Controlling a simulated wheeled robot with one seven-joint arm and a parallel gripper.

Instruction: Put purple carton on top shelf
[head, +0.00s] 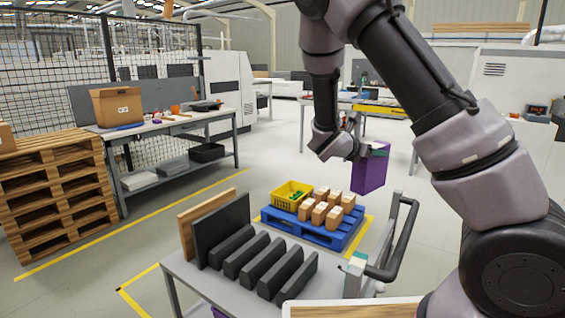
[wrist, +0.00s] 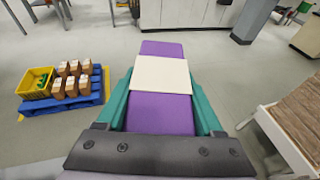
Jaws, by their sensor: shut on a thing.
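The purple carton (head: 369,175) is held in the air by my gripper (head: 376,150), to the right of the blue pallet in the head view. In the wrist view the carton (wrist: 160,112) lies between the two teal fingers of my gripper (wrist: 162,95), with a pale label band across it. My gripper is shut on it. A grey cart (head: 180,270) stands in front, with dark upright dividers on its top shelf. I cannot tell whether this is the shelf named in the task.
A blue pallet (head: 337,240) on the floor carries several brown boxes and a yellow crate (head: 282,197). The cart has a black handle (head: 405,240) at its right. A workbench (head: 140,130) and stacked wooden pallets (head: 50,190) stand left. Open floor lies around the blue pallet.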

